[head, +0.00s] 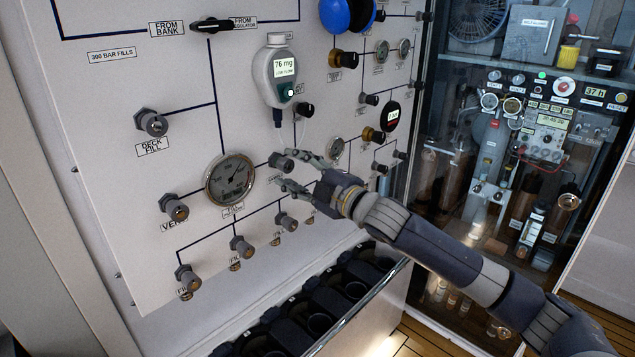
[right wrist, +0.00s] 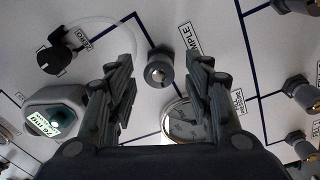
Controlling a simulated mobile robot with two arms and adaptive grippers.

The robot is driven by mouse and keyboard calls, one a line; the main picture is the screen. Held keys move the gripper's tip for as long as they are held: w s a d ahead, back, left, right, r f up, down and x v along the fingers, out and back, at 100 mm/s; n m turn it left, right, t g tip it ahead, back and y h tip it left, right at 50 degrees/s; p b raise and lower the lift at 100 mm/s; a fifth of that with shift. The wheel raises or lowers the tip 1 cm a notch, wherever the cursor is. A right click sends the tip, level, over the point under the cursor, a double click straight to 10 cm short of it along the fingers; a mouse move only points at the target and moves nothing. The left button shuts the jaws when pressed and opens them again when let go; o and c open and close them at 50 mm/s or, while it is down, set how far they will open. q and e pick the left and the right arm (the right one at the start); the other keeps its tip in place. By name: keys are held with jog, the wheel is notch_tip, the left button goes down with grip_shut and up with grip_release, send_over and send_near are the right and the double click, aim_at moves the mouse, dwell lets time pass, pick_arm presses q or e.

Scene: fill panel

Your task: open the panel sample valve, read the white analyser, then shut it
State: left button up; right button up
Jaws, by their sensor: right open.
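The white analyser (head: 273,78) hangs on the panel in the head view. Its screen reads 76 mg, with small text below that looks like LOW FLOW. It also shows at the left of the right wrist view (right wrist: 48,122), its screen turned and hard to read there. The panel sample valve (right wrist: 159,73) is a small round grey knob beside a SAMPLE label, between my right fingertips in the right wrist view. In the head view the knob (head: 280,161) is at the fingertips. My right gripper (head: 288,171) is open, a finger on either side, with no clear contact. My left gripper is out of view.
A black knob (head: 304,109) with a thin tube sits above the valve. A round gauge (head: 230,179) is to its left. Several fill valves (head: 241,246) line the panel below. Cylinders (head: 320,310) stand under a rail. A glass-fronted equipment cabinet is at right.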

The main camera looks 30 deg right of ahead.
jog(key=v, duration=1)
jog(key=shift+s, duration=0.15)
jog(key=shift+d, duration=0.15)
dwell(1.0)
